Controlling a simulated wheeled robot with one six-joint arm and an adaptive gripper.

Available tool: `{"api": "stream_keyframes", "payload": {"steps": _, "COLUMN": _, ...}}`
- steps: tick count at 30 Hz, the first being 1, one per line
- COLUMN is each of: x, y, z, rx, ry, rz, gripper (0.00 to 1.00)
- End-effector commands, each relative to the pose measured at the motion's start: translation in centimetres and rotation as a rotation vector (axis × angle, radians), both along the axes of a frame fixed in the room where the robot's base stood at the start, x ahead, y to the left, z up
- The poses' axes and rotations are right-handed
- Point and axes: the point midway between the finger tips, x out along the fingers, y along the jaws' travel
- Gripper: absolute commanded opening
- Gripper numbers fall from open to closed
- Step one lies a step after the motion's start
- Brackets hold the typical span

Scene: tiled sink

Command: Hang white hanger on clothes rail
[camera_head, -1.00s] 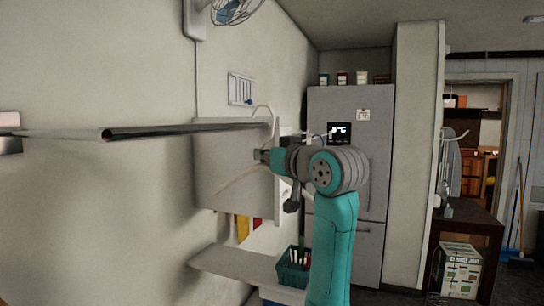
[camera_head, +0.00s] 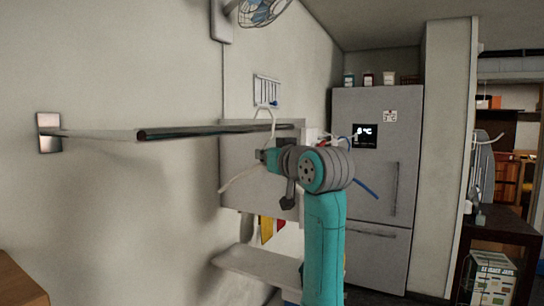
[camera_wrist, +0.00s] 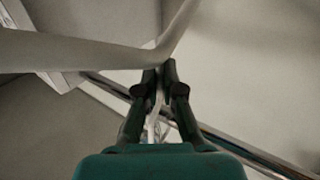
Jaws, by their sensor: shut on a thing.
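The white hanger (camera_head: 240,179) is held in my gripper (camera_head: 264,157), which is shut on it near the neck. Its hook (camera_head: 265,111) points up and its curve rises above the line of the clothes rail (camera_head: 205,131). I cannot tell whether the hook is over the rail or only in line with it. One hanger arm slopes down to the left; the other is mostly hidden by my arm. In the wrist view, the hanger (camera_wrist: 90,52) crosses above my fingertips (camera_wrist: 160,78), and the metal rail (camera_wrist: 245,150) runs diagonally behind my gripper.
The rail is fixed by a wall plate (camera_head: 49,132) at left. A white cabinet (camera_head: 235,160) stands behind the hanger, with a shelf (camera_head: 265,265) below. A fridge (camera_head: 385,240) is at the back. A blue strip (camera_head: 365,189) shows right of my arm.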

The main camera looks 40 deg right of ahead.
Motion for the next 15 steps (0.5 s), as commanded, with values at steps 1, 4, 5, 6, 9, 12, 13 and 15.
{"api": "stream_keyframes", "payload": {"steps": 1, "x": 0.4, "y": 0.2, "z": 0.0, "rx": 0.000, "ry": -0.001, "rz": 0.001, "gripper": 0.00}}
{"api": "stream_keyframes", "payload": {"steps": 4, "x": 1.0, "y": 0.4, "z": 0.0, "rx": 0.000, "ry": -0.001, "rz": 0.002, "gripper": 0.00}}
{"api": "stream_keyframes", "payload": {"steps": 5, "x": 1.2, "y": 0.5, "z": 0.0, "rx": 0.000, "ry": 0.000, "rz": 0.002, "gripper": 0.00}}
{"api": "stream_keyframes", "payload": {"steps": 6, "x": 1.2, "y": 0.5, "z": -0.3, "rx": 0.000, "ry": 0.001, "rz": 0.000, "gripper": 0.00}}
{"api": "stream_keyframes", "payload": {"steps": 9, "x": 1.2, "y": 0.4, "z": -1.0, "rx": 0.000, "ry": 0.000, "rz": 0.000, "gripper": 0.00}}
{"api": "stream_keyframes", "payload": {"steps": 12, "x": 1.2, "y": 0.4, "z": -1.6, "rx": 0.000, "ry": 0.000, "rz": 0.000, "gripper": 0.00}}
{"api": "stream_keyframes", "payload": {"steps": 13, "x": 1.2, "y": 0.4, "z": -1.8, "rx": 0.001, "ry": 0.000, "rz": 0.000, "gripper": 0.00}}
{"api": "stream_keyframes", "payload": {"steps": 15, "x": 1.2, "y": 0.4, "z": -2.1, "rx": 0.000, "ry": 0.000, "rz": 0.000, "gripper": 0.00}}
